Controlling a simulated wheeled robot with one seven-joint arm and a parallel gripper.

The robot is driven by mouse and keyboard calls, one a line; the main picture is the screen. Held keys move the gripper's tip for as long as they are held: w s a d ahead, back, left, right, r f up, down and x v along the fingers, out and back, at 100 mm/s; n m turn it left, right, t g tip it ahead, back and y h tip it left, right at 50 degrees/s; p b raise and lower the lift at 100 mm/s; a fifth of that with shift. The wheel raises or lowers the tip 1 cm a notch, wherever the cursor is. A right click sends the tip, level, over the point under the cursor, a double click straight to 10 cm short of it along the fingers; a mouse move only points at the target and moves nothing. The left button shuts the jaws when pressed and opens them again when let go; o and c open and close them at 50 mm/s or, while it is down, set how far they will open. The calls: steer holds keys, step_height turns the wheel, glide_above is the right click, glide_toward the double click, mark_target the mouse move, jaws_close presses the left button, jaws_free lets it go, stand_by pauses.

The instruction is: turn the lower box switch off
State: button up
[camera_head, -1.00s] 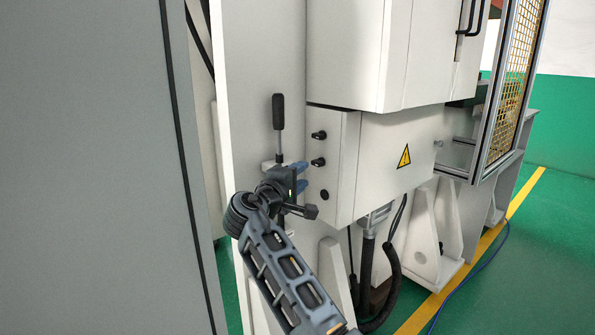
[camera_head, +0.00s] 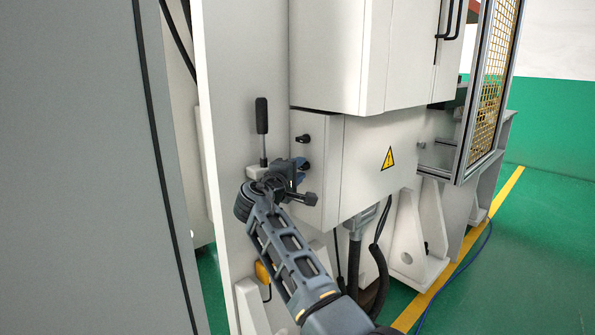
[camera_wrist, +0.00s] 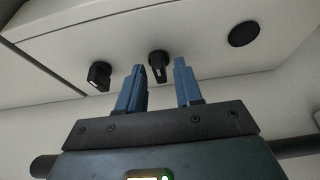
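The box (camera_head: 318,125) carries two black rotary switches on its narrow left face. The upper switch (camera_head: 303,138) shows in the head view and at left in the wrist view (camera_wrist: 100,76). The lower switch (camera_wrist: 158,64) is in the middle of the wrist view, with a pale mark on its handle; my gripper mostly hides it in the head view. My gripper (camera_wrist: 160,74) is open, its blue fingers on either side of the lower switch with gaps visible. How deep the switch sits between them is unclear.
A round black fitting (camera_wrist: 243,33) sits beside the lower switch. A black-handled lever (camera_head: 262,117) stands left of the box. A grey panel (camera_head: 70,170) fills the left side. Cables (camera_head: 373,265) hang below the box.

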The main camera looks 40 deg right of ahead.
jaws_close()
steer(key=shift+r+p, duration=0.1)
steer(key=shift+p, duration=0.25)
steer(key=shift+w+r+n+g+y+p, duration=0.15)
steer(key=shift+n+g+y+p, duration=0.45)
steer(key=shift+n+p, duration=2)
steer(key=shift+s+r+n+g+y+p, duration=0.1)
steer(key=shift+n+g+y+p, duration=0.7)
steer(key=shift+p, duration=3.3)
steer(key=shift+f+n, duration=0.1)
steer(key=shift+n, duration=0.2)
steer(key=shift+o, duration=0.6)
jaws_free()
steer(key=shift+w, duration=0.1)
